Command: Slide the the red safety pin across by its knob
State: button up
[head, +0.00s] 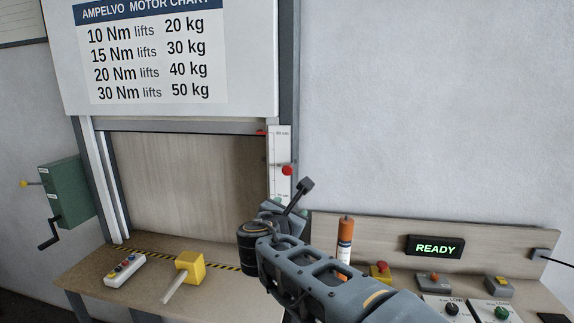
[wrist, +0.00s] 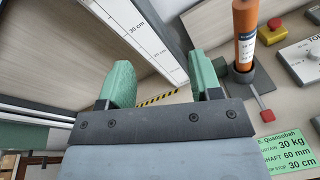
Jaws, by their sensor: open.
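A round red knob (head: 287,171) sits on the white centimetre scale (head: 280,150) at the right shutter guide. It looks like the safety pin's knob; its shaft is not clear. The scale also shows in the wrist view (wrist: 140,30), without this knob. My gripper (wrist: 162,78) is open and empty, its two green fingers apart, below the scale's lower part. In the head view the gripper is mostly hidden by my wrist, below the round knob. A smaller red end (wrist: 267,115) on a grey rod shows by the orange cylinder's base; I cannot tell its function.
The orange cylinder (head: 345,240) stands upright right of my arm, close by. A READY display (head: 435,247), a red button (head: 380,270) and control boxes are farther right. A yellow block with a pale shaft (head: 190,268) and a button box (head: 124,270) lie left on the bench.

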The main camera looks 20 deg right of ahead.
aim_at(287, 170)
jog(key=w+a+r+n+t, duration=0.2)
jog(key=w+r+n+t, duration=0.1)
jog(key=r+n, duration=0.2)
jog(key=p+x, duration=0.3)
jog(key=x, duration=1)
jog(key=shift+d+f, duration=0.15)
jog(key=shift+d, duration=0.2)
grip_shut()
